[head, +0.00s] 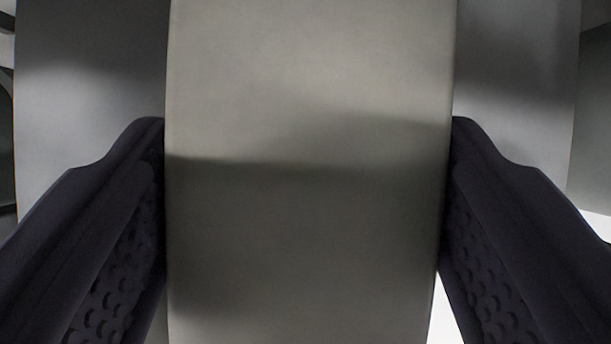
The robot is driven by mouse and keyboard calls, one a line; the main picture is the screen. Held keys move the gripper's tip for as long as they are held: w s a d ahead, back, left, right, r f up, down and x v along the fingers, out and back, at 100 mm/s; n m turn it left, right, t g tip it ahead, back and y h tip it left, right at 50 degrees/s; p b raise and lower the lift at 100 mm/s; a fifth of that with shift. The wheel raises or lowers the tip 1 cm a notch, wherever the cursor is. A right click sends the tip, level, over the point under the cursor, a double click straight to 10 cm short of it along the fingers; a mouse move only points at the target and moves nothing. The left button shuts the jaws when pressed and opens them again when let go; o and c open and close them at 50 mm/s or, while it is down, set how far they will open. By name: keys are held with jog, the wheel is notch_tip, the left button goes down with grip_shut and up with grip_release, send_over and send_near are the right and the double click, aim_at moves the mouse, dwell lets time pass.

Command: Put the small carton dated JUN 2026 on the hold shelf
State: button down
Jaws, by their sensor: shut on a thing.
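A plain grey-beige box face, seemingly a small carton (308,90), fills the middle of the head view from the top edge to the bottom. My gripper (308,150) has one dark finger against its left side and one against its right side, shut on it. No print or date shows on the face toward me, so I cannot tell which carton it is. A shadow falls across its lower half. The hold shelf cannot be made out.
Behind the carton, grey upright surfaces show at the left (90,100) and right (515,80); I cannot tell what they are. A bright white area (447,320) shows at the lower right. The carton hides most of the space ahead.

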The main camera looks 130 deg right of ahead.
jog(key=shift+w+f+b, duration=0.1)
jog(key=shift+f+b, duration=0.35)
jog(key=shift+f, duration=0.4)
jog(key=shift+c, duration=0.2)
grip_release()
jog(key=shift+f, duration=0.1)
jog(key=p+v, duration=0.4)
jog(key=v, duration=0.3)
jog(key=shift+s+d+r, duration=0.1)
jog(key=shift+s+r, duration=0.1)
jog(key=shift+r, duration=0.15)
jog(key=shift+s+f, duration=0.1)
